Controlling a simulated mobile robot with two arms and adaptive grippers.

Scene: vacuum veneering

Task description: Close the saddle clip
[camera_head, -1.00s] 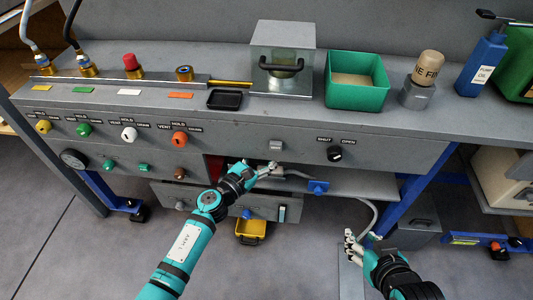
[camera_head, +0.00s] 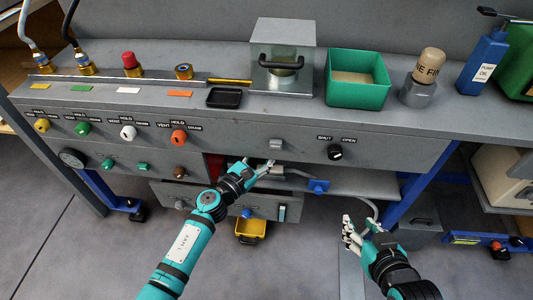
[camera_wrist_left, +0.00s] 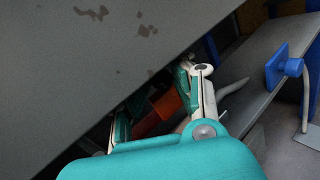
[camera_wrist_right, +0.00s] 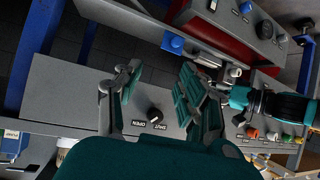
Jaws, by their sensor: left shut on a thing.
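My left gripper (camera_head: 262,168) reaches under the bench front. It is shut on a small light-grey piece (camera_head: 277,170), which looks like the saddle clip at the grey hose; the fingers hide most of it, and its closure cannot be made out. In the left wrist view the two fingers (camera_wrist_left: 160,108) sit under the bench panel, with a dark orange-red surface between or behind them. The grey hose (camera_wrist_left: 236,88) runs out beside the right finger. My right gripper (camera_head: 352,232) is open and empty, low in front of the bench; its spread fingers show in the right wrist view (camera_wrist_right: 160,95).
A blue knob or clamp (camera_head: 318,186) stands on the shelf right of my left gripper. The bench front (camera_head: 230,138) overhangs that gripper closely.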

